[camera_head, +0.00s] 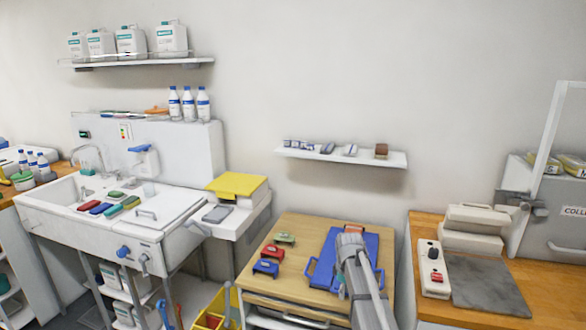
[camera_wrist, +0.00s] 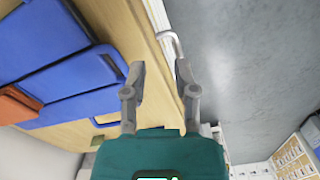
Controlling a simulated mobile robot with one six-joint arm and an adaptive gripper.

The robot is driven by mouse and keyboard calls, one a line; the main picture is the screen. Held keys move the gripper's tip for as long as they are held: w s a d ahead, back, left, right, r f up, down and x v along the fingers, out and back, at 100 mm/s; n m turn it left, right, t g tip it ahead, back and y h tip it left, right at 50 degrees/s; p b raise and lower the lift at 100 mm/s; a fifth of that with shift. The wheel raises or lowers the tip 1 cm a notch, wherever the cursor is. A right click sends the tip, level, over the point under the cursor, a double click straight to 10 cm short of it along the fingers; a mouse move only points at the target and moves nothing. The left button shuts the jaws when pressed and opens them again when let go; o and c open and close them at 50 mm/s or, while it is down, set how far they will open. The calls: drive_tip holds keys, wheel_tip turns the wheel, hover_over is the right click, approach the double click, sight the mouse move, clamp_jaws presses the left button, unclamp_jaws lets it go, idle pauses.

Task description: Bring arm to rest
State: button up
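My gripper (camera_wrist: 160,70) shows in the wrist view with its two grey fingers apart and nothing between them. Beyond the fingers lie the edge of the wooden table and the grey floor. In the head view my grey arm reaches over the wooden table (camera_head: 262,247) and covers part of a blue tray (camera_head: 326,256). The gripper's fingers cannot be made out in the head view. The blue tray (camera_wrist: 70,80) also shows at the left of the wrist view, with an orange-brown item (camera_wrist: 15,105) on it.
Red, blue and green small items (camera_head: 272,252) sit left of the tray. A yellow bin (camera_head: 218,308) stands by the table's left side. A sink unit (camera_head: 150,235) is at the left, a wall shelf (camera_head: 345,158) behind. The right counter (camera_head: 425,235) holds a grey mat (camera_head: 485,285) and white boxes.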

drive_tip(key=s+m, duration=1.1)
drive_tip(key=s, duration=1.1)
drive_tip(key=shift+o, duration=0.3)
drive_tip(key=shift+s+a+r, duration=0.1)
